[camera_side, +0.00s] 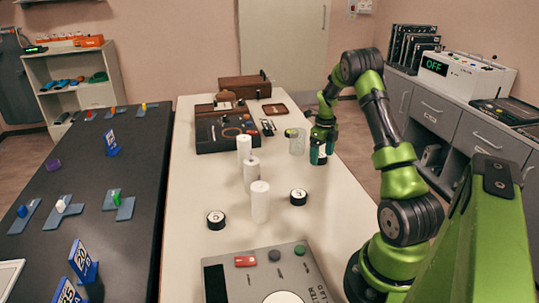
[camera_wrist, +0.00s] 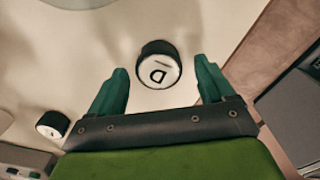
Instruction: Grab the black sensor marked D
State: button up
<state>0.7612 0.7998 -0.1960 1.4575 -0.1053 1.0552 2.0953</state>
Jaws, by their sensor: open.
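The black sensor marked D (camera_wrist: 158,66) is a short round puck with a white face, seen in the wrist view just beyond and between my fingertips. My gripper (camera_wrist: 157,85) is open and empty, with a green finger on either side of the sensor's near edge. In the side view my gripper (camera_side: 322,148) is low over the far right part of the white table (camera_side: 205,270). I cannot make out the D sensor there.
Two other black pucks (camera_side: 216,219) (camera_side: 298,197) stand nearer the camera; a black puck (camera_wrist: 52,125) shows lower left in the wrist view. Three white cylinders (camera_side: 260,203) line the table's middle. A dark device (camera_side: 222,135) stands farther left.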

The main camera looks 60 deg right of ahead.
jog(key=shift+f, duration=0.4)
jog(key=shift+c, duration=0.3)
jog(key=c, duration=1.1)
jog(key=shift+r, duration=0.1)
